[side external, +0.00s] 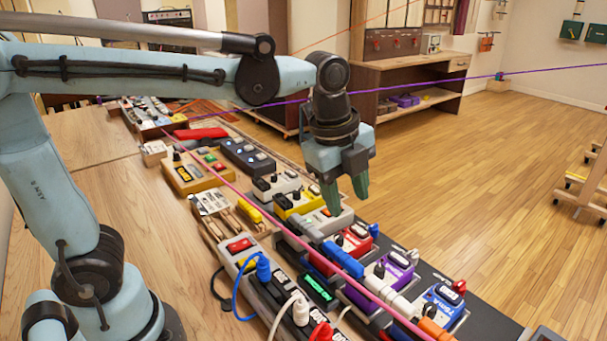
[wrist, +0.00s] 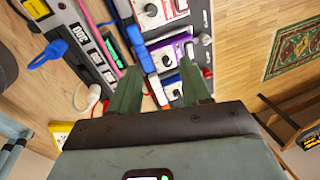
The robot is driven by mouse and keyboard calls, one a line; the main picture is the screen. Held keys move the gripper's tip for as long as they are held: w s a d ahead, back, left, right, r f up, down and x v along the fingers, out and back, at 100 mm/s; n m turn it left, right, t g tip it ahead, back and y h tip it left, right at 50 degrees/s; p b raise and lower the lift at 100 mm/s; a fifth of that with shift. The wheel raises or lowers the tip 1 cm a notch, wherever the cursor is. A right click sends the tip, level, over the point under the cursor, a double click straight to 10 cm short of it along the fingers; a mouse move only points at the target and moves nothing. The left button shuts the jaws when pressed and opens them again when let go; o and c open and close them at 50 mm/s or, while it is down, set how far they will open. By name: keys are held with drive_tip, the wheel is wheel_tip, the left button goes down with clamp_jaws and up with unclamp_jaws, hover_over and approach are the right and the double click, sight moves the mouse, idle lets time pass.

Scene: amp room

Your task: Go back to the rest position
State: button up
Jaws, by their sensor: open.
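My gripper (side external: 345,196) hangs from my light blue arm above the far part of the pedal board in the side external view. Its green fingers point down and are apart, with nothing between them. In the wrist view the two green fingers of the gripper (wrist: 162,88) frame several pedals below. A grey pedal (side external: 325,221) lies just under the fingertips; I cannot tell the exact gap. A red pedal (side external: 350,243) and a purple pedal (side external: 385,283) sit closer to the camera on the board.
A power strip (side external: 285,300) with blue, white and red plugs lies along the bench (side external: 130,225). A yellow pedal (side external: 299,204) and other pedals stand behind. Purple and pink lines cross the side external view. The wooden floor (side external: 470,170) to the right is open.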

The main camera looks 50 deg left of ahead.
drive_tip(key=s+a+f+n+t, duration=0.4)
drive_tip(key=s+a+n, duration=0.3)
drive_tip(key=n, duration=1.2)
drive_tip(key=shift+a+f+t+y, duration=0.3)
drive_tip(key=shift+a+f, duration=0.25)
drive_tip(key=shift+a, duration=0.15)
